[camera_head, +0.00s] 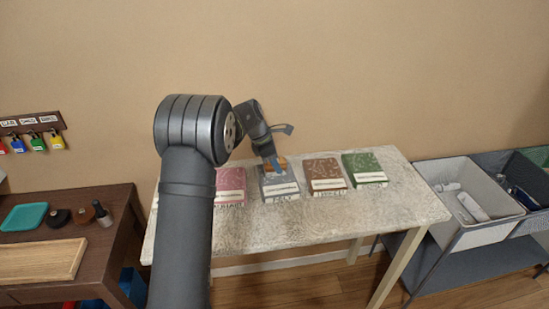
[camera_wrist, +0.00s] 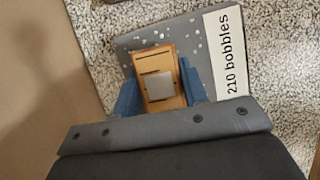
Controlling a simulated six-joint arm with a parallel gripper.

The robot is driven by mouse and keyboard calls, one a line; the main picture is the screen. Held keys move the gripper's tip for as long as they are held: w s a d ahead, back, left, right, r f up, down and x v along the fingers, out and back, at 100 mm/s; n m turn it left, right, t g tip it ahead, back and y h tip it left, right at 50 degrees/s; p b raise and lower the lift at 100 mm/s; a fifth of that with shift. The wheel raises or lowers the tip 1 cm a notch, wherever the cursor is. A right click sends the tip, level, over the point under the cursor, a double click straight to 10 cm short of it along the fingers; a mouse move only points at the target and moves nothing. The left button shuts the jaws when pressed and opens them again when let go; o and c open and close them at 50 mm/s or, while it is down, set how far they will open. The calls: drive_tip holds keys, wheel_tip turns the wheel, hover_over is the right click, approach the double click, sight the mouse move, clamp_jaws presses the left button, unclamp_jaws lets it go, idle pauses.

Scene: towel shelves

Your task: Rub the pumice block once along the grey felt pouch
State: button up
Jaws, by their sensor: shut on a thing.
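The grey felt pouch (camera_head: 268,178) lies flat on the pale speckled table among other coloured pouches. In the wrist view the pouch (camera_wrist: 202,48) bears a white label reading "210 bobbles" and scattered whitish specks. My gripper (camera_head: 275,163) is over the far part of the pouch. In the wrist view its blue fingers (camera_wrist: 160,88) are shut on the pumice block (camera_wrist: 166,62), an orange-tan block with a grey square on top. The block overlaps the pouch in view; whether it touches the felt I cannot tell. My gripper hides part of the pouch's near side in the wrist view.
A pink pouch (camera_head: 230,182) lies left of the grey one; brown (camera_head: 323,168) and green (camera_head: 362,163) pouches lie right. The table's (camera_head: 330,215) front strip is clear. A dark side table (camera_head: 118,205) stands left, grey bins (camera_head: 480,235) right.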

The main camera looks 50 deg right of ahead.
drive_tip(key=shift+s+a, duration=1.75)
drive_tip(key=shift+s, duration=0.15)
wheel_tip(320, 180, up, 8)
drive_tip(key=shift+r, duration=0.1)
